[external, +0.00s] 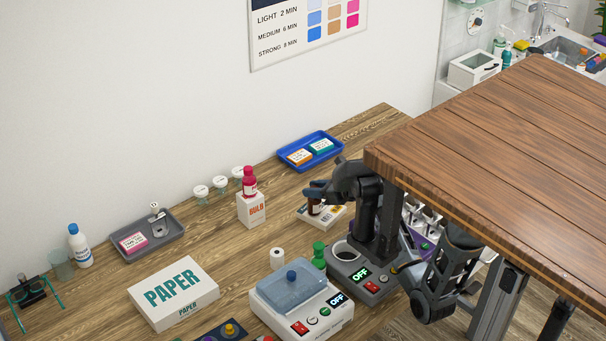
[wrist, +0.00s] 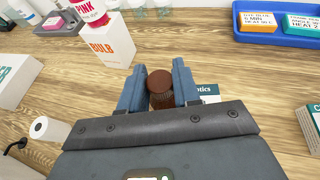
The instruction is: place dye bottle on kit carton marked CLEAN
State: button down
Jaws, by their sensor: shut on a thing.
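My gripper (external: 315,194) is shut on a brown bottle (external: 314,208) with a dark cap. In the wrist view the brown bottle (wrist: 160,82) sits upright between the two blue-grey fingers. A low white carton (external: 331,216) lies flat under it; I cannot tell if the bottle touches it. In the wrist view this carton (wrist: 208,90) is mostly hidden by my gripper; only "ptics" reads, and CLEAN is not legible. A pink bottle (external: 249,182) marked PINK stands on the upright BULB carton (external: 251,210), left of my gripper.
A blue tray (external: 337,153) with small boxes lies behind. Lidded cups (external: 201,191) stand along the wall. A PAPER carton (external: 174,292), a grey tray (external: 172,238) and a device (external: 300,312) are on the bench. A raised wooden tabletop (external: 500,150) overhangs at right.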

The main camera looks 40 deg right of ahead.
jog(key=shift+f, duration=0.15)
jog(key=c, duration=0.8)
grip_release()
jog(key=shift+s+d+r, duration=0.15)
jog(key=shift+s+r, duration=0.05)
jog(key=b+v, duration=0.1)
jog(key=v, duration=1)
jog(key=shift+s+r+b, duration=0.2)
jog(key=shift+s+b, duration=0.1)
jog(key=shift+b, duration=0.05)
